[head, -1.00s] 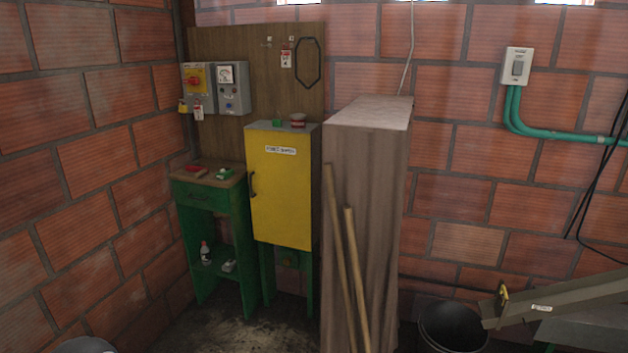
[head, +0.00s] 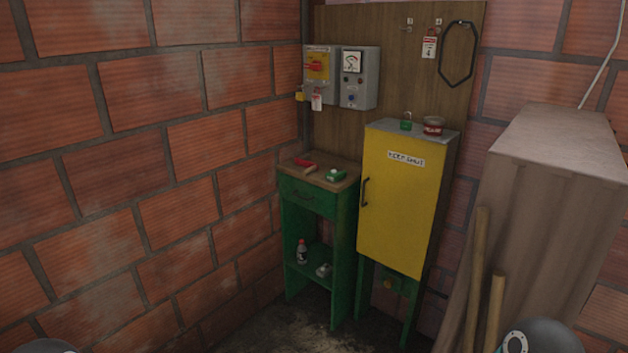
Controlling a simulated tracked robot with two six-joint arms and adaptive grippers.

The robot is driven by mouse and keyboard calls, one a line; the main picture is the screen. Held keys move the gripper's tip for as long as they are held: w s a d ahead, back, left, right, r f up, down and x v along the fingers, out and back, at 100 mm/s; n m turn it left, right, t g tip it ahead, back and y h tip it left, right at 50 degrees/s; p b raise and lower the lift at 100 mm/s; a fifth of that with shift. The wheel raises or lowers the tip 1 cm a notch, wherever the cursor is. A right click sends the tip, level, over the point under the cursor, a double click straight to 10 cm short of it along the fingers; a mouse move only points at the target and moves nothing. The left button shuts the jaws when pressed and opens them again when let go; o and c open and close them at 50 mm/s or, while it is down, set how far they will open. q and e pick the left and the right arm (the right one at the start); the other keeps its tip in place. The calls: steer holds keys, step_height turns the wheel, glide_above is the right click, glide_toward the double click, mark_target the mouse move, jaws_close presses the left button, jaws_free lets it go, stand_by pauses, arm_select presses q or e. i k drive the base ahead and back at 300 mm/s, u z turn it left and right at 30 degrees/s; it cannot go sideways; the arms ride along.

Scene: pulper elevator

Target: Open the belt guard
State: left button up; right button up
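A yellow cabinet (head: 402,205) on green legs stands in the middle right of the head view. Its front door looks shut, with a dark handle (head: 365,192) at its left edge and a white label (head: 406,159) reading "KEEP SHUT". I cannot tell whether this is the belt guard; nothing else in view is clearly one. Neither gripper shows. Only rounded grey parts, likely of my own arms, show at the bottom left and bottom right edges.
A green stand (head: 316,240) with red and green items on top is left of the cabinet. Grey switch boxes (head: 357,80) hang on the wooden board (head: 390,45). A tall brown box (head: 550,200) and leaning wooden poles (head: 473,280) stand at right. Some floor (head: 300,325) is clear.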

mark_target(402, 175)
steer(key=u, duration=0.2)
steer(key=i, duration=1.85)
